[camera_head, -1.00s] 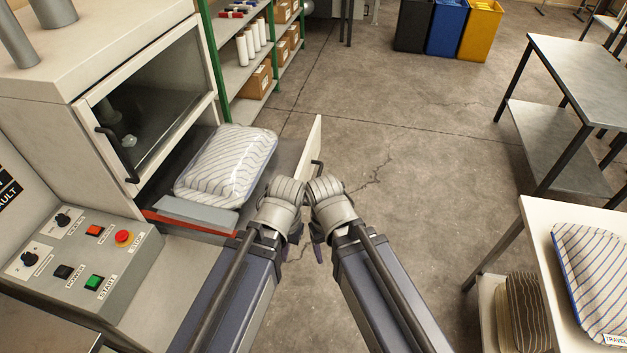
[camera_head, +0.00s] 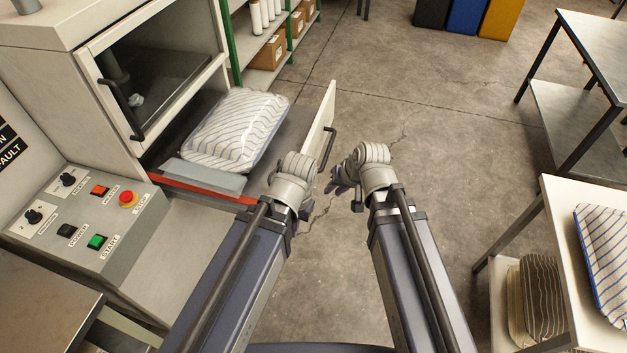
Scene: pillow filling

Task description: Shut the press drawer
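The press drawer (camera_head: 236,184) stands pulled out of the press (camera_head: 85,60) at the left. Its pale front panel (camera_head: 316,122) faces right and carries a dark handle (camera_head: 327,150). A striped, plastic-wrapped pillow (camera_head: 236,130) lies in the drawer. My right gripper (camera_head: 340,188) is just right of and below the handle, apart from it in the picture; its dark purple fingers are small and partly hidden by the wrist. My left gripper (camera_head: 294,226) is by the drawer's near side, mostly hidden behind its own wrist. Neither gripper visibly holds anything.
A control box (camera_head: 85,215) with buttons stands at the near left. Shelving (camera_head: 270,50) with boxes is behind the press. A white table (camera_head: 548,215) with striped pillows is at the right, a metal table (camera_head: 590,50) beyond it. The floor between is clear.

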